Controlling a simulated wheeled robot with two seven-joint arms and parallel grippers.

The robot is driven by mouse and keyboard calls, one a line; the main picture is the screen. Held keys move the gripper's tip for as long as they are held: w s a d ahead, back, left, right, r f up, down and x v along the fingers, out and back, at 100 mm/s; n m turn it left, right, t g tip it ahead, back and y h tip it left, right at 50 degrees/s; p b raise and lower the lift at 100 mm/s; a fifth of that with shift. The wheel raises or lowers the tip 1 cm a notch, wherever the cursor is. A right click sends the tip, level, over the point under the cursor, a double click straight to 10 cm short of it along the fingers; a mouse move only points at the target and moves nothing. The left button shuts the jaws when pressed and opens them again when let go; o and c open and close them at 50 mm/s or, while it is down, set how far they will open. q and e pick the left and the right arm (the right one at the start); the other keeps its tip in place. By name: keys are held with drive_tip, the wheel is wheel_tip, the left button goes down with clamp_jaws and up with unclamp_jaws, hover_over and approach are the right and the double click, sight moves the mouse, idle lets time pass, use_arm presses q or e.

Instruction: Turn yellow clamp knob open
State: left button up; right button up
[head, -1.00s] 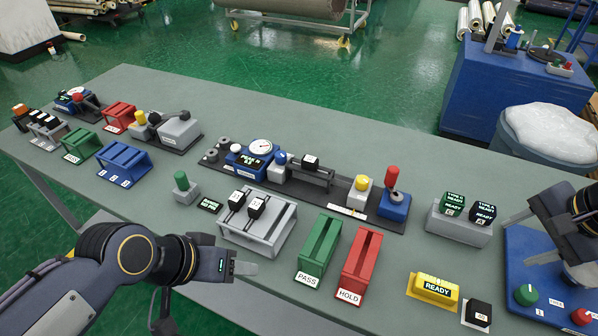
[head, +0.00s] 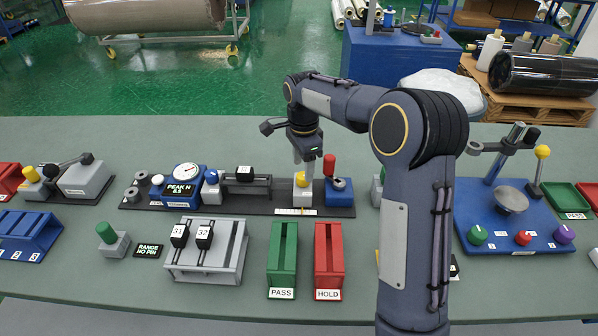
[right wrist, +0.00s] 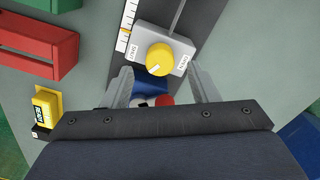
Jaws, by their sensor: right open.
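The yellow clamp knob (head: 301,180) sits on a small light block at the right part of the dark rail on the table. In the right wrist view the round knob (right wrist: 159,57) shows from above on its grey block (right wrist: 143,38), with a SHUT label on the left and an OPEN label on the right. A pale mark is on the knob's lower left. My right gripper (head: 305,158) points down right above the knob. In the wrist view its two fingers (right wrist: 161,80) are spread, with nothing held between them. My left gripper is out of view.
A blue block with a red-topped lever (head: 329,165) stands just right of the knob. A spring-gauge block (head: 185,176) is left on the rail. Green PASS (head: 283,255) and red HOLD (head: 328,258) trays lie in front. My right arm hides part of the table.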

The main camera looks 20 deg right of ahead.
sight(303, 175)
drive_tip(key=shift+f, duration=1.5)
drive_tip(key=c, duration=1)
